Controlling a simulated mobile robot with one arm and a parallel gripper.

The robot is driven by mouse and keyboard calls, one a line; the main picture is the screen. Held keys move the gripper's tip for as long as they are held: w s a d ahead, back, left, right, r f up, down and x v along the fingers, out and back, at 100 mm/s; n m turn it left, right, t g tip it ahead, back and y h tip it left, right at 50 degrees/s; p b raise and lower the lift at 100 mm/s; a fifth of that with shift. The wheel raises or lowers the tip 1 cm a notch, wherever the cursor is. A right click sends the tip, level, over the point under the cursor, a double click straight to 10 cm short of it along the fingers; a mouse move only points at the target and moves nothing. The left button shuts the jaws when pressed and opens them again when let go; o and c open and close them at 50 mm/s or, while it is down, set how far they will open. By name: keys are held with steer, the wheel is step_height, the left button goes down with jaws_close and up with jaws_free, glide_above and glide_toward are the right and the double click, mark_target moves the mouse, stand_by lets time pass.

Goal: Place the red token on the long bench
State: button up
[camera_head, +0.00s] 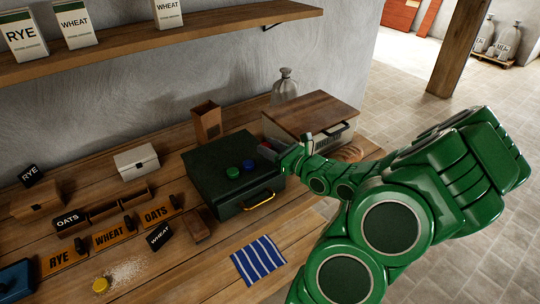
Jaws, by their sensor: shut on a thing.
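My gripper (270,149) is near the centre of the view, shut on the red token (266,147), of which only a small red part shows between the fingers. It is above or beside the right edge of a dark green box (225,195) with a yellow handle. I cannot tell its exact height. The long bench (200,264) is a plank surface along the wall, running from the lower left to the centre. My green arm reaches in from the lower right and hides part of the bench's right end.
A yellow token (101,284) lies near spilled grain. A striped cloth (258,260), grain signs (110,236), a white box (136,161) and a wood-topped case (310,113) occupy the bench. A shelf (180,37) hangs above.

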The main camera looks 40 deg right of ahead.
mark_target(270, 147)
steer(key=shift+r, duration=2.9)
